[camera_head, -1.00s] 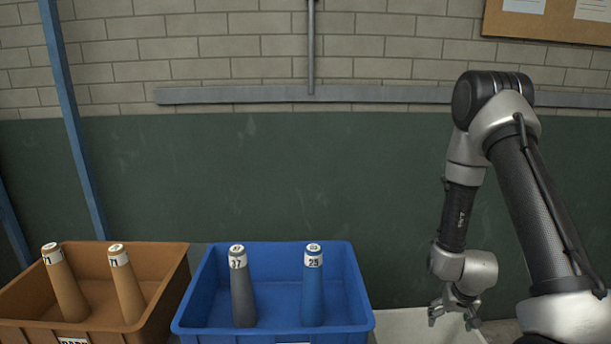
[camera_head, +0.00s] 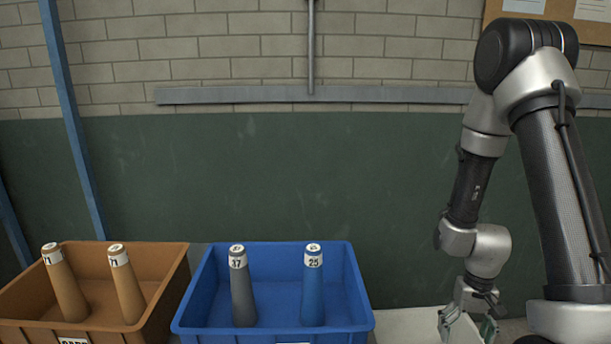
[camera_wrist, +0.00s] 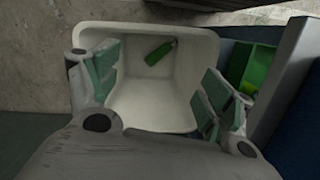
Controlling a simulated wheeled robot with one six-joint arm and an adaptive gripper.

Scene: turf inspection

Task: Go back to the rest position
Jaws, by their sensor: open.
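My gripper (camera_head: 468,328) hangs at the lower right of the head view, in front of a white bin (camera_head: 405,322) that is cut off by the bottom edge. In the wrist view my gripper (camera_wrist: 160,75) is open with nothing between its pale green finger pads. Beyond the fingers the white bin (camera_wrist: 185,112) shows from above. A small green object (camera_wrist: 160,52) lies inside it, near the far wall and apart from the fingers.
A blue bin (camera_head: 192,308) holds a grey and a blue tapered piece with numbered tops. A brown bin (camera_head: 172,272) to its left holds two tan ones. Green container parts (camera_wrist: 258,68) lie right of the white bin. A wall stands behind.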

